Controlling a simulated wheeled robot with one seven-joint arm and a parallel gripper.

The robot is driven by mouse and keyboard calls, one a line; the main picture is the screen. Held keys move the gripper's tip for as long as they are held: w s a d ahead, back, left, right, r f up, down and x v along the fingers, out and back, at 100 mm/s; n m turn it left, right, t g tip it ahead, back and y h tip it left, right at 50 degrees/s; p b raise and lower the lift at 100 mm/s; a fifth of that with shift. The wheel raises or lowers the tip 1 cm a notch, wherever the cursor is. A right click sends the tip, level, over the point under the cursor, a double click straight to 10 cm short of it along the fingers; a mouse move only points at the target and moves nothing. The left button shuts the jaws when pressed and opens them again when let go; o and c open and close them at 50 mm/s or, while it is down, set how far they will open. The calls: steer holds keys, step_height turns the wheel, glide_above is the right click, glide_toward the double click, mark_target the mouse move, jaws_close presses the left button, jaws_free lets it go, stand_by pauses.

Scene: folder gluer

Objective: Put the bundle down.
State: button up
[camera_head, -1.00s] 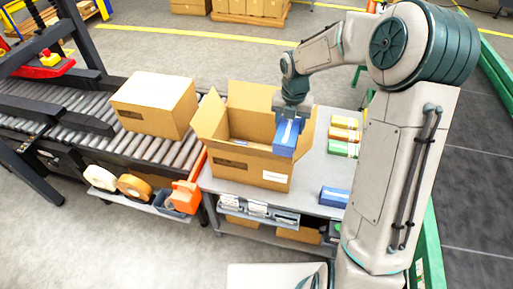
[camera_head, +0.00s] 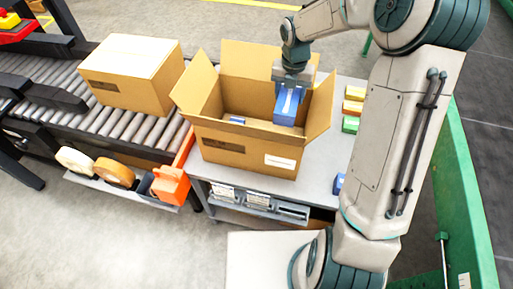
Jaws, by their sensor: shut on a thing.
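A blue bundle (camera_head: 287,107) with a pale band hangs from my gripper (camera_head: 292,80), which is shut on its top. The bundle is held over the right part of an open cardboard box (camera_head: 240,153), its lower end about level with the box's front rim. The box stands on a grey table (camera_head: 318,170) with its flaps up. Inside, another blue item (camera_head: 237,120) shows partly at the left. The box floor under the bundle is hidden by the front wall.
A closed carton (camera_head: 130,75) sits on the roller conveyor (camera_head: 140,125) at left. Yellow, orange and green bundles (camera_head: 352,107) lie right of the box. A blue bundle (camera_head: 339,184) is partly behind my arm. Tape rolls (camera_head: 114,172) and an orange dispenser (camera_head: 170,185) are in front.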

steer(key=f+b, duration=0.2)
steer(key=f, duration=0.6)
steer(key=f+b, duration=0.2)
steer(key=f, duration=0.6)
steer(key=f+b, duration=0.3)
steer(key=f, duration=0.5)
steer(key=shift+w+f, duration=0.25)
steer(key=shift+f, duration=0.05)
steer(key=shift+f, duration=0.2)
steer(key=o, duration=1.2)
steer(key=shift+c, duration=0.2)
steer(key=shift+r, duration=0.15)
step_height(320, 180, up, 12)
steer(key=p, duration=0.1)
steer(key=shift+r, duration=0.1)
